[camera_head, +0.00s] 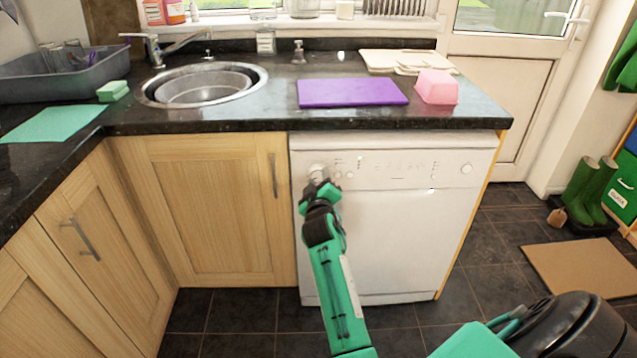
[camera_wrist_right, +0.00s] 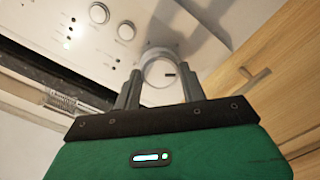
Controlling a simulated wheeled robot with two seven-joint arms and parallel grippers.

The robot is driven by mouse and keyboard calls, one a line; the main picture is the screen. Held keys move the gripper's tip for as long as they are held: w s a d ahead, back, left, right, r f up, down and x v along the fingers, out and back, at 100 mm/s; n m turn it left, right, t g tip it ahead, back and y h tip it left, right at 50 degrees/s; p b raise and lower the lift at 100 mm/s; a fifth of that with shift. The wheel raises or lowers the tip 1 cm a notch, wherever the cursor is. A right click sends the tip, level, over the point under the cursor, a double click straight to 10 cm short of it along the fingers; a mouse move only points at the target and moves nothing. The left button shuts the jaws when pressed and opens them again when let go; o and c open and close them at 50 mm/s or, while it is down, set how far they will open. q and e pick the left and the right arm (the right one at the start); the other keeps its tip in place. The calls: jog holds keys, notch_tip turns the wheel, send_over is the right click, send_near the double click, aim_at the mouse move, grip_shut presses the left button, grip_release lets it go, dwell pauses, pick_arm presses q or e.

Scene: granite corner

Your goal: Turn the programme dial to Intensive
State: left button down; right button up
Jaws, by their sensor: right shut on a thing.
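The white dishwasher (camera_head: 375,240) stands under the dark worktop, with its control panel (camera_head: 400,168) along the top. My right gripper (camera_head: 319,180) is at the panel's left end, in front of the programme dial (camera_head: 317,171). In the right wrist view the dial (camera_wrist_right: 160,72) is a round white knob with a dark mark, between the two grey fingers of my right gripper (camera_wrist_right: 161,88). The fingers are shut on the dial. The lettering around it is too small or hidden to read. My left gripper is not in view.
Two smaller round knobs (camera_wrist_right: 113,22) sit beside the dial on the panel. A wooden cupboard door (camera_head: 215,210) with a metal handle adjoins the dishwasher on the left. A purple board (camera_head: 352,92) and a pink container (camera_head: 436,88) lie on the worktop above.

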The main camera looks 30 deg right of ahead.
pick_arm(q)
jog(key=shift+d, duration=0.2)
pick_arm(e)
jog(key=shift+m, duration=0.5)
jog(key=o, duration=1)
